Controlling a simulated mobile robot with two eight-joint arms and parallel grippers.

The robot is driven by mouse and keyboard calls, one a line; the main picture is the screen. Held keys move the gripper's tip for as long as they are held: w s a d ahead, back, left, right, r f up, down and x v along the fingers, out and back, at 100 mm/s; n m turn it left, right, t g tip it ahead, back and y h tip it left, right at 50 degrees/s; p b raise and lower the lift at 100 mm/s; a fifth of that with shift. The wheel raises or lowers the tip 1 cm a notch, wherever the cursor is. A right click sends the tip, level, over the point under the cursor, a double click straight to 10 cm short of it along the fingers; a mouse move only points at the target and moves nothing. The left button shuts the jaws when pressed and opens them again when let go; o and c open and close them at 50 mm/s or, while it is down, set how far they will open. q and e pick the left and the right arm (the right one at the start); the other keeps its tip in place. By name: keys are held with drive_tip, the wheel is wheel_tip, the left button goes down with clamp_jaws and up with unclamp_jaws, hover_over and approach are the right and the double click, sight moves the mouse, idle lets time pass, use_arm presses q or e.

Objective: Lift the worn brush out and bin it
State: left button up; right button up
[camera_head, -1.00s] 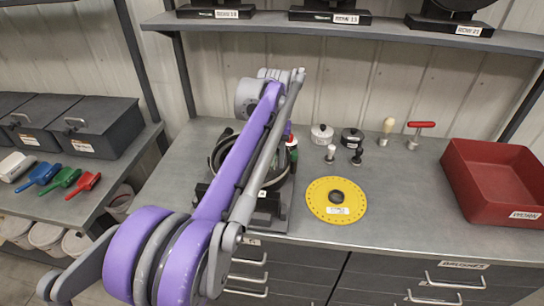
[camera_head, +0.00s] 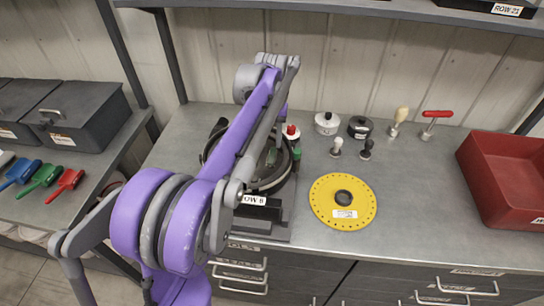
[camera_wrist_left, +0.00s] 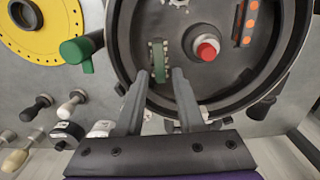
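The seed meter (camera_head: 262,209), labelled ROW 9, stands open on the bench, partly hidden by my left arm. In the left wrist view its round dark housing (camera_wrist_left: 125,45) fills the upper middle. Inside is a small green brush (camera_wrist_left: 159,62) with pale bristles along its sides, left of a red-capped hub (camera_wrist_left: 207,51). My left gripper (camera_wrist_left: 161,76) is open and empty, its fingertips either side of the brush's near end; I cannot tell the depth gap. The arm hides this gripper in the head view. A red bin (camera_head: 490,150) sits at the bench's right. My right gripper is not in view.
A yellow seed disc (camera_head: 325,211) lies right of the meter. Behind it stand white and black lidded pots (camera_head: 327,123), two small knobs (camera_head: 366,149), a pale-handled tool (camera_head: 400,117) and a red T-handle (camera_head: 437,114). A green knob (camera_wrist_left: 80,50) juts from the housing's side.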

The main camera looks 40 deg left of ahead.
sight(272, 157)
use_arm(q)
drive_tip(key=f, duration=0.6)
drive_tip(key=shift+s+d, duration=0.2)
clamp_jaws()
